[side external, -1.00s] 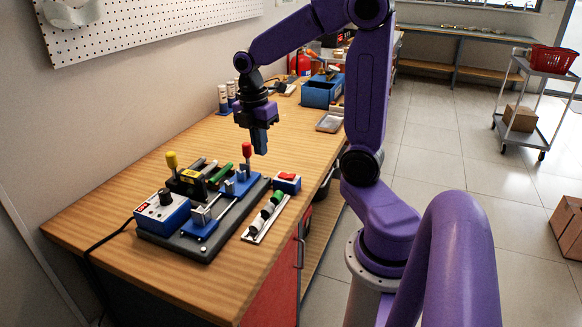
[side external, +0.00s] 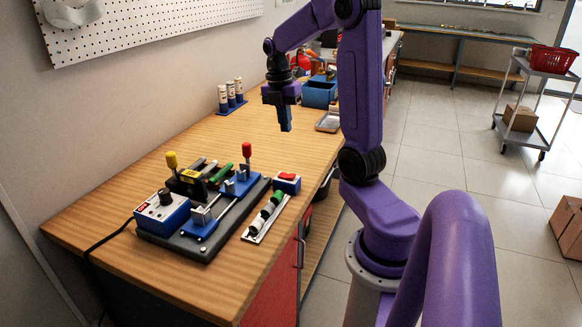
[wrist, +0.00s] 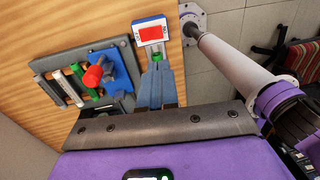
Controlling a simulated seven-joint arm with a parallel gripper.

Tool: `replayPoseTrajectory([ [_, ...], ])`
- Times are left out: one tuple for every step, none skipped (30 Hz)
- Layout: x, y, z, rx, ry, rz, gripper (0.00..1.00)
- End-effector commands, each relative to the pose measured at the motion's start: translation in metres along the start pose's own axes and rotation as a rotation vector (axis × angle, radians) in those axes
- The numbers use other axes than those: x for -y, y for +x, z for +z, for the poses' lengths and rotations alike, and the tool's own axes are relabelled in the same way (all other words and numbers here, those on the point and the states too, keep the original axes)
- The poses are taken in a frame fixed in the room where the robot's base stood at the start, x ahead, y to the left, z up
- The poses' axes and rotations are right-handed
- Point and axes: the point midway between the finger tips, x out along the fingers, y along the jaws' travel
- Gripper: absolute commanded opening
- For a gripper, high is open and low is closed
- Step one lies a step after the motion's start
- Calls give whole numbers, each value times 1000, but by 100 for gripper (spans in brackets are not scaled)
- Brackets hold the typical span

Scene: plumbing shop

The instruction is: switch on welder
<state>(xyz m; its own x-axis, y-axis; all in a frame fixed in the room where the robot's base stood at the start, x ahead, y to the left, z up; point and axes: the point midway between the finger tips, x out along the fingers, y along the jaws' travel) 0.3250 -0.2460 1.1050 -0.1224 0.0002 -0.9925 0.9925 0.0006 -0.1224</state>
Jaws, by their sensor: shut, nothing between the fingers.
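The welder (side external: 232,228) is a dark base plate on the wooden bench, with blue clamps, a yellow-knobbed lever and a red-knobbed lever. At its left end is a blue control box (side external: 162,213) with a white top and a black knob. A small blue switch box (side external: 287,184) with a red rocker stands by its right end; whether the rocker is on cannot be told. In the wrist view the red rocker (wrist: 151,32) shows just beyond the fingertips. My gripper (side external: 286,129) is shut and empty, above the bench behind the switch box, apart from it. It also shows in the wrist view (wrist: 160,68).
The red-knobbed lever (side external: 246,150) stands up near the switch box. White tubes (side external: 230,95), a blue bin (side external: 319,93) and a tray (side external: 328,122) are farther back. Bench between is clear.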

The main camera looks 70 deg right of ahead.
Motion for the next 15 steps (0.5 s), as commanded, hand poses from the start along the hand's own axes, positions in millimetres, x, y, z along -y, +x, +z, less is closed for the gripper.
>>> replayPoseTrajectory([
  [0,0,0,0,0,0,0],
  [0,1,0,0,0,-1,0],
  [0,3,0,-1,0,-1,0],
  [0,5,0,-1,0,-1,0],
  [0,7,0,-1,0,-2,0],
  [0,11,0,-1,0,-3,0],
  [0,15,0,-1,0,-3,0],
  [0,20,-1,-2,0,-4,0],
  [1,26,-1,-2,0,-3,0],
  [1,31,-1,-3,0,-5,0],
  [1,37,-1,-3,0,-5,0],
  [1,44,-1,-3,1,-5,0],
  [1,50,-1,-3,1,-5,0],
  [1,56,-1,-4,1,-6,0],
  [1,63,-1,-4,1,-6,0],
])
